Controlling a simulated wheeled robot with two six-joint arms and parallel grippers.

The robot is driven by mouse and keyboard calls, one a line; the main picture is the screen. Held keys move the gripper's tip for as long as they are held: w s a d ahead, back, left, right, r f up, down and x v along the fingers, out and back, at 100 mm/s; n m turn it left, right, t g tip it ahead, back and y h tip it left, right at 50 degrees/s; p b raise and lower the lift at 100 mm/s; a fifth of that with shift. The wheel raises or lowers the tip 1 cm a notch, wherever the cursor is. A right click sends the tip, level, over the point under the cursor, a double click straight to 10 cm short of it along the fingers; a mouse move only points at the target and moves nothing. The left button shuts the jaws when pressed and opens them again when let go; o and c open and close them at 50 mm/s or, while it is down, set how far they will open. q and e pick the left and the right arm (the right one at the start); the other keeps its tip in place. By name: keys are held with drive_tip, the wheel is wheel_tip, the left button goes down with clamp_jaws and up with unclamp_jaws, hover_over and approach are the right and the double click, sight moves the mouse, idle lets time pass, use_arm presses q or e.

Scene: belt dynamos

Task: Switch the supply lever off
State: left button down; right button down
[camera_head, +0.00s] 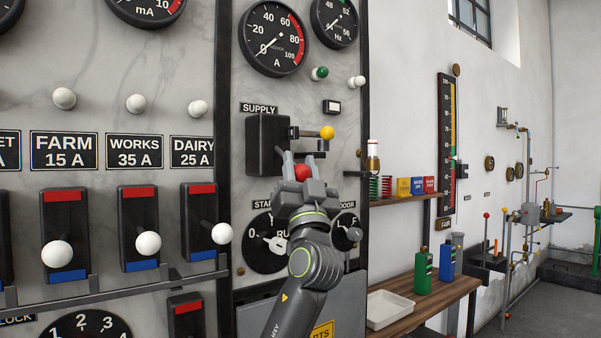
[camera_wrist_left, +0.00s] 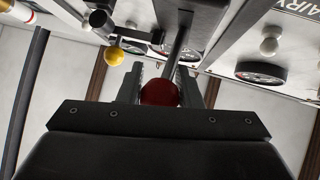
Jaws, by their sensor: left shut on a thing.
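The supply switch is a black box (camera_head: 266,146) under the SUPPLY label (camera_head: 259,108) on the marble panel. Its lever ends in a red ball knob (camera_head: 303,172), in front of the box's lower right. My left gripper (camera_head: 303,168) is shut on this knob. In the left wrist view the red knob (camera_wrist_left: 160,93) sits between the two fingers, and a grey rod (camera_wrist_left: 178,50) runs from it up to the dark box. The arm hides part of the dials below. My right gripper is not in view.
A yellow knob (camera_head: 327,132) on a bracket sticks out just right of the supply box. The START dial (camera_head: 266,243) lies below left of the gripper. White-knobbed switches (camera_head: 148,244) stand left. A shelf (camera_head: 405,197) and a wooden bench (camera_head: 430,308) are at right.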

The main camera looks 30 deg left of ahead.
use_arm(q)
drive_tip(key=shift+f, duration=0.15)
drive_tip(key=c, duration=1)
unclamp_jaws()
drive_tip(key=shift+c, duration=0.2)
